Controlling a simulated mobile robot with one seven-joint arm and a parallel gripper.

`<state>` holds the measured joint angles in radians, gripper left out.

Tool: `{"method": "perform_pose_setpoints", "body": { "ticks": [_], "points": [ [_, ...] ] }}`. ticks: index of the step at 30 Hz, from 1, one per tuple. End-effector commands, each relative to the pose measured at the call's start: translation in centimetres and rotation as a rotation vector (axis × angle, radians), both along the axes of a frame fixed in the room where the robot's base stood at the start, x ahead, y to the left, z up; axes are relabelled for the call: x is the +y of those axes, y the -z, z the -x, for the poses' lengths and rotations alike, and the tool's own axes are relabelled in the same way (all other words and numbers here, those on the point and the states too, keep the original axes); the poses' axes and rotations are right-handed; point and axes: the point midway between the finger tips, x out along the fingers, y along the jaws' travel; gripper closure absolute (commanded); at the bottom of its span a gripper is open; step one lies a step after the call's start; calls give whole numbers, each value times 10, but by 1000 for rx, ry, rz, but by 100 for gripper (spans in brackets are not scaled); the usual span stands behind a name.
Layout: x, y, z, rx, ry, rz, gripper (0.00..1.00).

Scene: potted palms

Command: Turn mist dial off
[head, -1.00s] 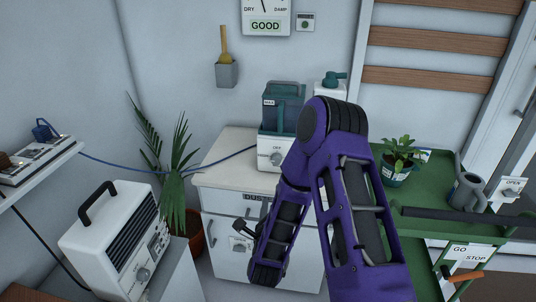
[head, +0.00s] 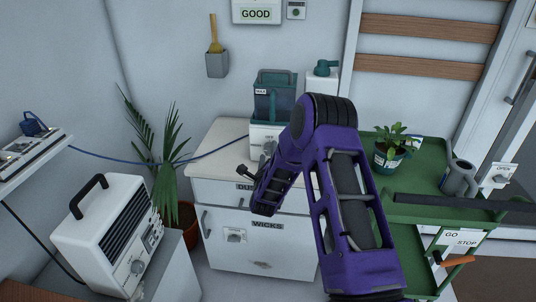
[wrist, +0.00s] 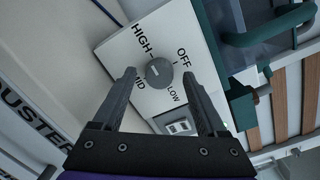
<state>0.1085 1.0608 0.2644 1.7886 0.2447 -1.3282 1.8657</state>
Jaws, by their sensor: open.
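The mist maker has a teal tank (head: 276,98) on a white base and stands on the white cabinet's top. Its grey round dial (wrist: 159,73) is on the white front panel, marked HIGH, MID, LOW and OFF. A light mark on the knob lies on its HIGH–MID side; I cannot tell exactly which label it points at. My gripper (wrist: 160,84) is open, its fingers on either side of the dial in the wrist view, with nothing held. In the head view my gripper (head: 245,170) is in front of the cabinet, low and left of the dial, which my arm partly crowds.
A palm (head: 165,165) and a white heater-like box (head: 105,235) stand left. A green cart (head: 425,165) with a potted plant (head: 390,148) and watering can (head: 458,177) stands right.

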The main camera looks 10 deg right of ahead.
Motion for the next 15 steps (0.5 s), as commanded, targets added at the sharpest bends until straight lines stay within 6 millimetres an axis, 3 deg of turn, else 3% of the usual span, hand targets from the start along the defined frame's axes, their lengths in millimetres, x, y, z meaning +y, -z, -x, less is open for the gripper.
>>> {"method": "perform_pose_setpoints", "body": {
  "ticks": [10,15],
  "points": [
    [-1,0,-5,1,-1,1,25],
    [-1,0,-5,1,-1,0,54]
  ]
}}
